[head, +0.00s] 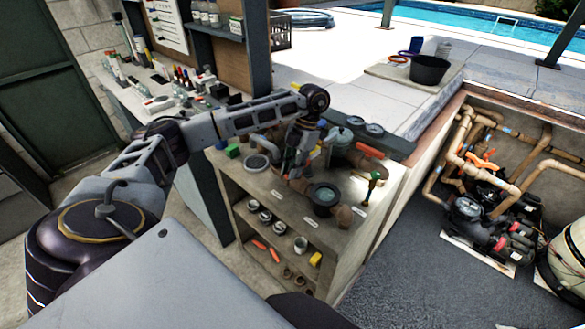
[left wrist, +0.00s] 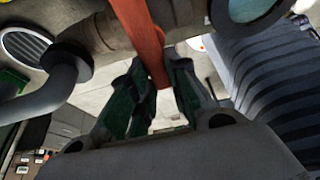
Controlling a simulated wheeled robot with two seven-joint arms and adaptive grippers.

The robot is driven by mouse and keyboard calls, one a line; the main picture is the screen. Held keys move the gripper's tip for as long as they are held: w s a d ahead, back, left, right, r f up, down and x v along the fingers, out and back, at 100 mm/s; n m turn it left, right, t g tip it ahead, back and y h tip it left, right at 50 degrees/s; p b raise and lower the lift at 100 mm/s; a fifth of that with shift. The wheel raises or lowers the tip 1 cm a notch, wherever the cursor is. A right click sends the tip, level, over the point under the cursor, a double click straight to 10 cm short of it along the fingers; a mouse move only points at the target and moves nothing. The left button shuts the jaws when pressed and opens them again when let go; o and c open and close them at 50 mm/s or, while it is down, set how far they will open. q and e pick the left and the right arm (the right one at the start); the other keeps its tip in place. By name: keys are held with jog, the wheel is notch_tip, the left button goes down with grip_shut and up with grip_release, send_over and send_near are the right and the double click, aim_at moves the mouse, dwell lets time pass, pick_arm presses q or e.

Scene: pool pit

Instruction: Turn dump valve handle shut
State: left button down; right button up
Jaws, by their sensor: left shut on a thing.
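The dump valve handle (left wrist: 143,30) is a flat orange-red lever in the left wrist view. It comes down from the top edge to between my left fingertips. My left gripper (left wrist: 156,82) is shut on its lower end, with a dark green finger on each side. The handle's upper end lies outside that view. In the head view my left gripper (head: 297,165) points down over the bench top among the pipe fittings, and my wrist hides most of the handle. My right gripper is not in view.
A grey pipe (left wrist: 45,95) and a brownish pipe body lie close to the left of my fingers. A dark ribbed part (left wrist: 265,75) is close on the right.

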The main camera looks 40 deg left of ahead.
pick_arm(q)
jog(key=c, duration=1.4)
grip_release()
jog(key=shift+o, duration=0.2)
jog(key=shift+w+r, duration=0.1)
jog(key=shift+r, duration=0.05)
jog(key=v, duration=1.1)
jog(key=shift+w+r, duration=0.2)
jog(key=shift+r, duration=0.1)
dwell(0.5)
